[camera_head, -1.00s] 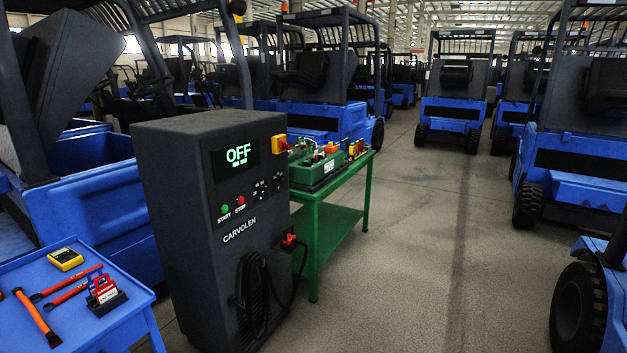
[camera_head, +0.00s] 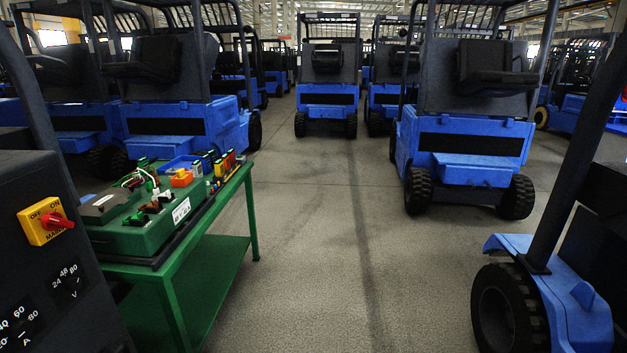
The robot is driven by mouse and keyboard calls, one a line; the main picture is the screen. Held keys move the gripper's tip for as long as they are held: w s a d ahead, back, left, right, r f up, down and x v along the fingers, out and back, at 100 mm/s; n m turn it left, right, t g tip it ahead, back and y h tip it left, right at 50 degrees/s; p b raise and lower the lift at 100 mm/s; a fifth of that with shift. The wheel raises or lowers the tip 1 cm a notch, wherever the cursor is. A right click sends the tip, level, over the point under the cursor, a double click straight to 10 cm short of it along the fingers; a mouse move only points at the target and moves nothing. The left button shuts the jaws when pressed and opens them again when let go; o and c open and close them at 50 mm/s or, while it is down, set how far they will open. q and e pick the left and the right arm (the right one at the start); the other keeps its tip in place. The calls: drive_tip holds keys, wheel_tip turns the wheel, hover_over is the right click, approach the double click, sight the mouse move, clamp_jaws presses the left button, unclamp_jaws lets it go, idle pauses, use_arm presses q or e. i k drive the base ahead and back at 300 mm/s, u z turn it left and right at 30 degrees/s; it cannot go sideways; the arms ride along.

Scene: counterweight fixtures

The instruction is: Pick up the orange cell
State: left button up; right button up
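A small orange block (camera_head: 181,179) is on the green workbench at the left, in or just behind the green case; it may be the orange cell, but it is too small to tell. The green case (camera_head: 160,235) has a white label, loose wires and dark parts on top. Several small upright pieces in yellow, red and green (camera_head: 226,164) stand in a row along the right side of the bench. Neither of my grippers is in view.
The green workbench (camera_head: 215,290) has a lower shelf. A dark charger cabinet (camera_head: 60,300) with a yellow and red main switch (camera_head: 46,221) stands close at left. A blue forklift (camera_head: 560,290) is near at right. The grey floor (camera_head: 310,250) between is clear; more forklifts (camera_head: 465,140) stand behind.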

sight(226, 158)
drive_tip(key=u, duration=0.1)
drive_tip(key=i, duration=2.3)
drive_tip(key=u, duration=0.65)
drive_tip(key=i, duration=0.6)
drive_tip(key=u, duration=0.15)
